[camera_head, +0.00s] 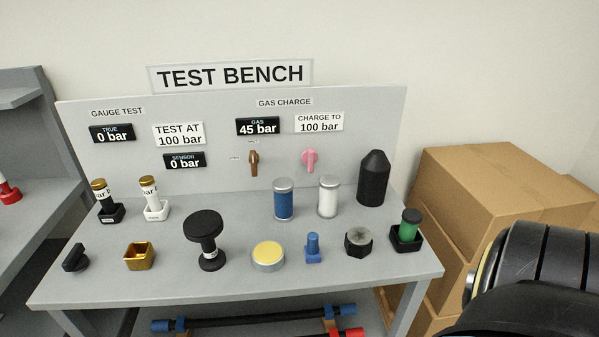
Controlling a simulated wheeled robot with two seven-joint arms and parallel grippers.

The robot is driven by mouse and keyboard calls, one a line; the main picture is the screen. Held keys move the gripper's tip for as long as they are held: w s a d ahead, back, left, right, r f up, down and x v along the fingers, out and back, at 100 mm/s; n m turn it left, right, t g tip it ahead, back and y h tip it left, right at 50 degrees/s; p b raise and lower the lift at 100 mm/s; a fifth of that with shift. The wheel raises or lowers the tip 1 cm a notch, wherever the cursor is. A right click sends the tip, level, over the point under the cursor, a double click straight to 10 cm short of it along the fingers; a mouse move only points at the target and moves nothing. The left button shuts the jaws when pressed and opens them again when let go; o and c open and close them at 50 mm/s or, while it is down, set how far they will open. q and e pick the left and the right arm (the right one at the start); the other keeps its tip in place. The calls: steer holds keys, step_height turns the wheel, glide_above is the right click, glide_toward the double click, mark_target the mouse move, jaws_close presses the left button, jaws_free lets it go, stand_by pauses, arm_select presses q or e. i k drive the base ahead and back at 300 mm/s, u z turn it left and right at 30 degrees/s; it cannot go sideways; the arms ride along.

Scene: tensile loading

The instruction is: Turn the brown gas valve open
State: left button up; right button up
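The brown gas valve (254,162) is a small handle on the upright back panel of the test bench, below the black display reading "GAS 45 bar" (258,126). Its handle stands about vertical. A pink valve (310,160) sits to its right on the same panel, under the "CHARGE TO 100 bar" sign (319,122). Neither gripper shows in the head view. Part of my arm, black and rounded, fills the lower right corner, well away from the valve.
The grey bench top (330,275) holds a blue cylinder (284,203), a white cylinder (328,200), a black bottle (373,180), a black double-disc stand (205,228) and several small parts. Cardboard boxes (480,190) stand at right, a grey shelf (50,210) at left.

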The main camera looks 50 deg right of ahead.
mark_target(253, 158)
steer(key=k, duration=0.65)
steer(key=z, duration=1.25)
steer(key=i, duration=0.6)
